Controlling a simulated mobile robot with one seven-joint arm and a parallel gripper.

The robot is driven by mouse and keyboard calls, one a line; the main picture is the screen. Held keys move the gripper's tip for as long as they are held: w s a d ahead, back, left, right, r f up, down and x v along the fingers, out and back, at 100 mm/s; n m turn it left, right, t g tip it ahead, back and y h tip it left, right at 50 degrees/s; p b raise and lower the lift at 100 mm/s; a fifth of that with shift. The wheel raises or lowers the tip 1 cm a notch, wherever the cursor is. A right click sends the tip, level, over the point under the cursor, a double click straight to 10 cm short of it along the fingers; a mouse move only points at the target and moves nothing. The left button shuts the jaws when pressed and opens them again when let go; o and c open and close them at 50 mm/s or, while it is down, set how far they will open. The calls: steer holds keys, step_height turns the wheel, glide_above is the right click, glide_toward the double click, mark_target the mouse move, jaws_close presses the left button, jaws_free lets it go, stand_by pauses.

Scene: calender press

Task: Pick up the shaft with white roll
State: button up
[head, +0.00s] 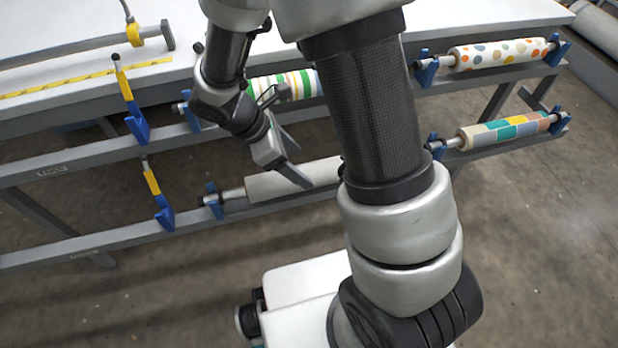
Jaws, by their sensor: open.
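The shaft with white roll (265,187) lies level on the lower rack rail. Its left shaft end (232,194) rests in a blue holder; its right part is hidden behind my arm. My gripper (297,163) is open, with its fingers pointing down and right toward the roll. One finger overlaps the roll's upper edge in the head view. I cannot tell whether it touches the roll. Nothing shows between the fingers.
A striped roll (305,84) sits on the upper rail, close to my wrist. A dotted roll (498,54) and a colour-block roll (512,131) are at the right. Blue-and-yellow holders (158,196) stand at the left. A white table (75,25) is behind.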

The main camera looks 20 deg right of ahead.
mark_target(303, 169)
steer(key=shift+x, duration=1.1)
steer(key=b+x, duration=0.1)
steer(key=x, duration=0.1)
steer(key=b+x, duration=0.1)
steer(key=x, duration=0.1)
steer(key=shift+w+a+f, duration=0.2)
steer(key=shift+a+f, duration=0.05)
steer(key=shift+f, duration=0.05)
steer(key=shift+d+f, duration=0.25)
steer(key=shift+f, duration=0.05)
steer(key=shift+c, duration=0.4)
steer(key=shift+r, duration=0.1)
steer(key=c, duration=1.4)
step_height(303, 169, up, 10)
steer(key=p, duration=0.3)
